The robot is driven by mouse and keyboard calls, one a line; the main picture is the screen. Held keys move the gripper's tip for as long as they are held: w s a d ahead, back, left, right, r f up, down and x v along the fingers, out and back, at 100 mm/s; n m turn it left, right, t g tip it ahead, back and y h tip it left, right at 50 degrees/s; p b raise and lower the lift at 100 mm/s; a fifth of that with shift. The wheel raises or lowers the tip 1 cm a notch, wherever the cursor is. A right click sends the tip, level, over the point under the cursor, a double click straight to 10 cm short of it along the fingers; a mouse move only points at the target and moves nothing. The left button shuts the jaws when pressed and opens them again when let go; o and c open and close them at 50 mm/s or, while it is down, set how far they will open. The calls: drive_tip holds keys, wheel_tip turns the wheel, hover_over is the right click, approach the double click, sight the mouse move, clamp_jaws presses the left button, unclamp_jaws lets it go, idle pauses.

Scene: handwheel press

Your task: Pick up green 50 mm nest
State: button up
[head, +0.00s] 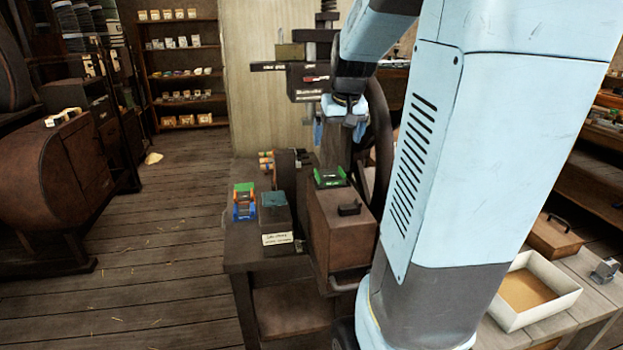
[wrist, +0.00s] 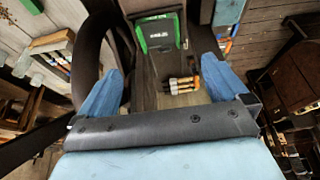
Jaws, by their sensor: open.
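A green-framed nest with a dark middle (head: 330,177) lies on top of the brown box of the press. A green-framed dark piece with white lettering too small to read (wrist: 158,33) shows in the wrist view, beyond my fingertips. Another green piece (head: 245,188) sits on the bench at the left, behind a blue one (head: 244,211). I cannot read which green one is marked 50 mm. My gripper (head: 339,132) hangs above the press box, fingers down, open and apart from the nest. Its two blue fingers (wrist: 160,88) are spread with nothing held between them.
A dark block with a teal top (head: 274,206) and a white label card (head: 277,239) stand beside the box. Orange-tipped cylinders (wrist: 182,85) lie behind. The handwheel (head: 380,145) rises close right of my gripper. A white tray (head: 525,290) is at right.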

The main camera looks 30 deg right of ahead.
drive_tip(key=f, duration=0.1)
approach(329, 175)
drive_tip(key=shift+x, duration=3.75)
drive_tip(key=c, duration=1.2)
drive_tip(key=shift+c, duration=0.2)
